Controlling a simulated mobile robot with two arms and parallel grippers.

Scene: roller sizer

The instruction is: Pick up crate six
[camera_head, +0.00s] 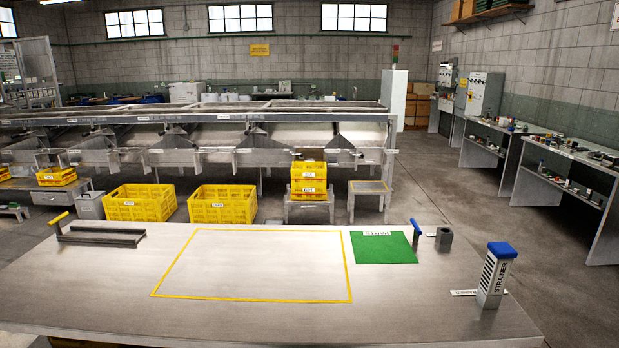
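Several yellow crates stand on the far side of the near bench, below the long metal machine. One large open crate (140,206) and another beside it (223,208) sit low to the floor. Two smaller crates are stacked on a low stand, an upper one (309,170) and a lower one (309,188). A small crate (57,177) is farther left, with part of another (4,174) at the left edge. Their labels are too small to read, so I cannot tell which is crate six. Neither of my grippers is in view.
The near metal bench (120,290) spans the front, with a yellow outlined empty area, a green mat (383,247), a strainer block (495,275) and a blue-handled tool (416,232). An empty low stand (369,187) is right of the stack. Open floor lies to the right.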

